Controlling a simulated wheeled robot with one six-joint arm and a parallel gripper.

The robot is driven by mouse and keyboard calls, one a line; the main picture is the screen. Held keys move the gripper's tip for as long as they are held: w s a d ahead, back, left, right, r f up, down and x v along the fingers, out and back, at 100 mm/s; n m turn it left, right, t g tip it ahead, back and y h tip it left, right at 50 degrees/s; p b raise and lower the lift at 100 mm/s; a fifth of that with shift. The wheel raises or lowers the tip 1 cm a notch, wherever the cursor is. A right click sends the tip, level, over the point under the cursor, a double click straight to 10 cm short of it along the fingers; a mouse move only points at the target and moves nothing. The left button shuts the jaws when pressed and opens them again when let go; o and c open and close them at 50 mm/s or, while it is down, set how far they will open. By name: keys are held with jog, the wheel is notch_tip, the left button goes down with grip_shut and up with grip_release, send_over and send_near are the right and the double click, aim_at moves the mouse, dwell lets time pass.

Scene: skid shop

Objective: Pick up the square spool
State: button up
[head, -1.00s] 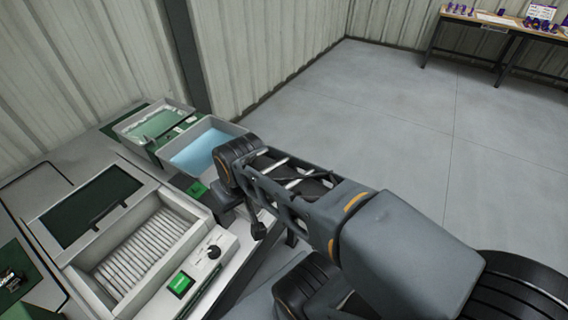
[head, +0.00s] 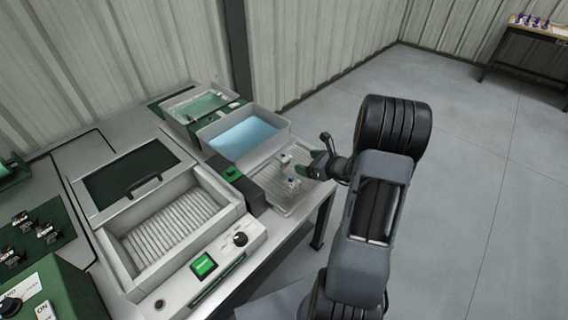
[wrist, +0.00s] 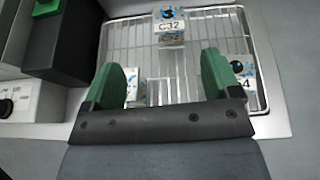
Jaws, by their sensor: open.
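Small blocks with blue markings stand on a wire rack (head: 268,195) at the right end of the bench. In the wrist view, one labelled C32 (wrist: 169,27) is at the back of the rack (wrist: 190,90). A second block (wrist: 135,92) is beside the left finger, and a third (wrist: 243,72) is partly hidden behind the right finger. I cannot tell which of them is the square spool. Two blocks show in the head view, one farther back (head: 285,158) and one nearer (head: 293,183). My gripper (wrist: 162,78) is open and empty, with green fingers, over the rack's near part.
A blue-filled tub (head: 243,137) and a green-tinted tub (head: 200,104) stand behind the rack. Left is an open ribbed basin (head: 165,225) with a control panel (head: 205,265). Dark parts (head: 35,230) lie at far left.

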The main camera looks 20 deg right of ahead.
aim_at(283, 156)
jog(key=shift+m, duration=0.3)
jog(key=x, duration=0.9)
jog(key=d+p+x, duration=0.1)
jog(key=x, duration=0.3)
jog(key=shift+w+a+f, duration=0.1)
jog(key=shift+w+f, duration=0.25)
jog(key=c, duration=1.1)
jog(key=shift+r, duration=0.15)
